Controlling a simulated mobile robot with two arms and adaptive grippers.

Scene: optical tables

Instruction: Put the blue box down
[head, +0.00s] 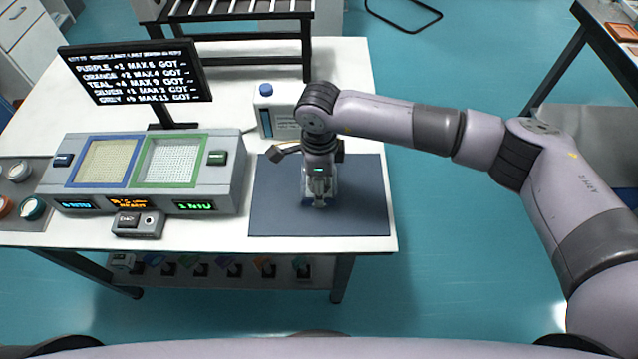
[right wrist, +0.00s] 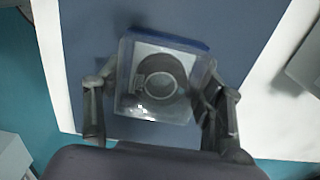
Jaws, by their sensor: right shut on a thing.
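My right gripper (head: 320,192) points down over the dark blue mat (head: 275,215) on the white table. It is shut on the blue box (right wrist: 160,80), a small clear-looking box with a blue edge and a dark ring-shaped part inside. In the right wrist view my gripper's fingers (right wrist: 155,92) are on the left and right sides of the box. In the head view the gripper hides most of the box. The box is over the mat; I cannot tell whether its base touches it. My left gripper is not in view.
A grey console (head: 225,190) with blue-framed and green-framed trays stands left of the mat. A white bottle-like container (head: 275,112) with a blue cap is behind the mat, and a text screen (head: 135,75) stands at the back left. The mat is otherwise clear.

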